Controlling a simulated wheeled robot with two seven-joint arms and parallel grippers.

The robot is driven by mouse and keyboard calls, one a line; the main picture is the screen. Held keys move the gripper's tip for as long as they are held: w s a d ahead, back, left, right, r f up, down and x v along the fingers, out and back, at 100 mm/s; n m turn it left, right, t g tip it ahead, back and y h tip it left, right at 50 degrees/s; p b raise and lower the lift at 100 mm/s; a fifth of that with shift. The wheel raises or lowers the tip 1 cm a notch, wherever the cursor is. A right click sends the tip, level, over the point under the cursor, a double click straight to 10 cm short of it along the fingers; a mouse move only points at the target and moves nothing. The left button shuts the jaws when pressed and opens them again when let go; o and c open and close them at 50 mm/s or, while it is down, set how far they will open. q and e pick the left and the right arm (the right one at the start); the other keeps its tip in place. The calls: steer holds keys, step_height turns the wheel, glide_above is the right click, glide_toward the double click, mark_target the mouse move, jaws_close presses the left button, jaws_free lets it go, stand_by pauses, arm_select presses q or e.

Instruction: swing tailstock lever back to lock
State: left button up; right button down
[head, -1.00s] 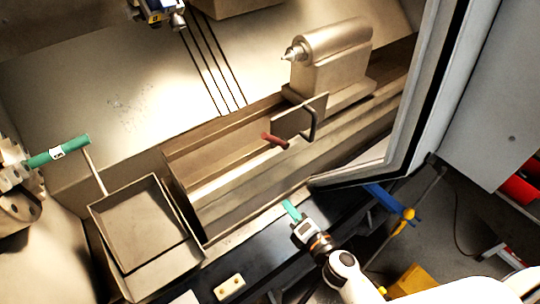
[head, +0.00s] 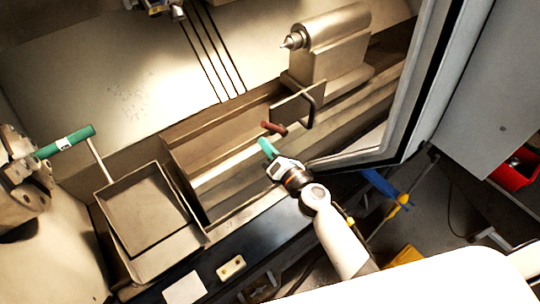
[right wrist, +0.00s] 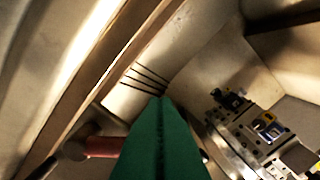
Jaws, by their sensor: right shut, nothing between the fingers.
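The tailstock (head: 325,60) stands on the lathe bed at upper right, its pointed centre facing left. A lever with a red handle (head: 274,128) sits below it, beside a flat upright plate (head: 297,108). My right gripper (head: 266,148) has its green fingers shut and empty, just below the red handle in the head view. In the right wrist view the shut fingers (right wrist: 162,125) point up the middle, with the red handle (right wrist: 103,147) at their left. Its right end meets the finger's outline; I cannot tell whether they touch. My left gripper is not in view.
A chuck (head: 18,180) and a green bar (head: 65,145) are at the left. A square metal tray (head: 145,215) stands in front of them. The machine door frame (head: 405,130) rises close to the right of my right arm. A black front ledge (head: 255,240) runs below.

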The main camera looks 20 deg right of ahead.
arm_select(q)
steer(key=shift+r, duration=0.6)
arm_select(e)
steer(key=shift+w+d+r, duration=0.35)
steer(key=shift+d+r, duration=0.3)
arm_select(q)
steer(key=shift+p, duration=0.3)
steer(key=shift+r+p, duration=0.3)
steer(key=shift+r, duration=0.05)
arm_select(e)
steer(key=shift+r+m, duration=0.2)
steer(key=shift+m, duration=0.1)
